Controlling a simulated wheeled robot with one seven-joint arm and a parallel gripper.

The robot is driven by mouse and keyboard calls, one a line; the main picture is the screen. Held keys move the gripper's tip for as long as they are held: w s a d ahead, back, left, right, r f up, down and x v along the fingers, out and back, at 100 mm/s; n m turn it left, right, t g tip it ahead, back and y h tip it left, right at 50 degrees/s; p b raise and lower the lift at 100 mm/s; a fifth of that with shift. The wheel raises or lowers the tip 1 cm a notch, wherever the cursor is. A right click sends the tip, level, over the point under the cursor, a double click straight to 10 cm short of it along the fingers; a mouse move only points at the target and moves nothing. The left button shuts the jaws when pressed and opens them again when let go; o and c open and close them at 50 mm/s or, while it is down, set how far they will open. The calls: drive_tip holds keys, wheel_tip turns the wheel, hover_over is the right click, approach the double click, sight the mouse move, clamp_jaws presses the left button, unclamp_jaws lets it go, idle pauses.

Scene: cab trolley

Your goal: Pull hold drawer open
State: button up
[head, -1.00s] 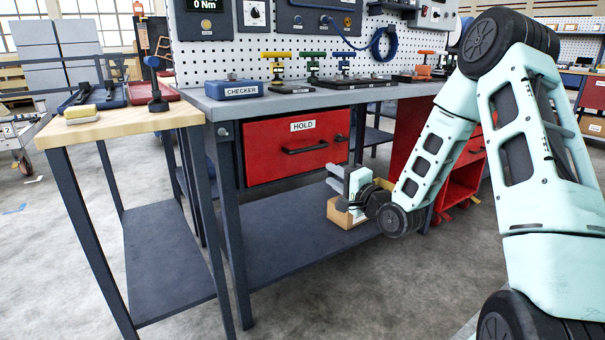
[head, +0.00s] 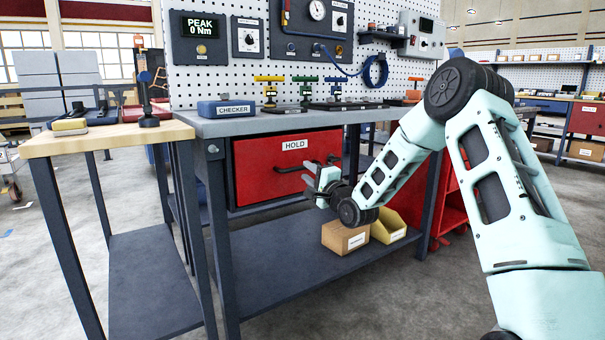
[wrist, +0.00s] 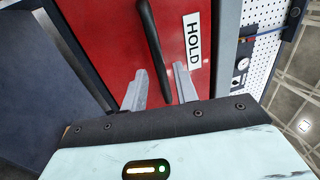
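The red HOLD drawer (head: 262,174) sits under the bench top and looks closed. Its dark bar handle (head: 287,170) is partly hidden behind my gripper in the head view. My gripper (head: 311,172) is in front of the drawer's right part, near the handle's right end. I cannot tell the exact distance to the handle.
The bench (head: 300,120) carries a blue CHECKER box (head: 225,109) and several coloured tools. A cardboard box (head: 345,237) and a yellow bin (head: 390,226) stand on its lower shelf (head: 285,262). A wooden-topped side table (head: 105,140) adjoins at left.

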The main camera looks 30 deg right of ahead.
sight(303, 168)
drive_tip(key=shift+w+r+b, duration=0.15)
drive_tip(key=shift+w+r, duration=0.05)
drive_tip(key=shift+w, duration=0.75)
drive_tip(key=shift+w+r+b, duration=0.15)
drive_tip(key=shift+w+r, duration=0.05)
drive_tip(key=shift+w, duration=0.75)
clamp_jaws()
drive_tip(key=shift+s, duration=0.15)
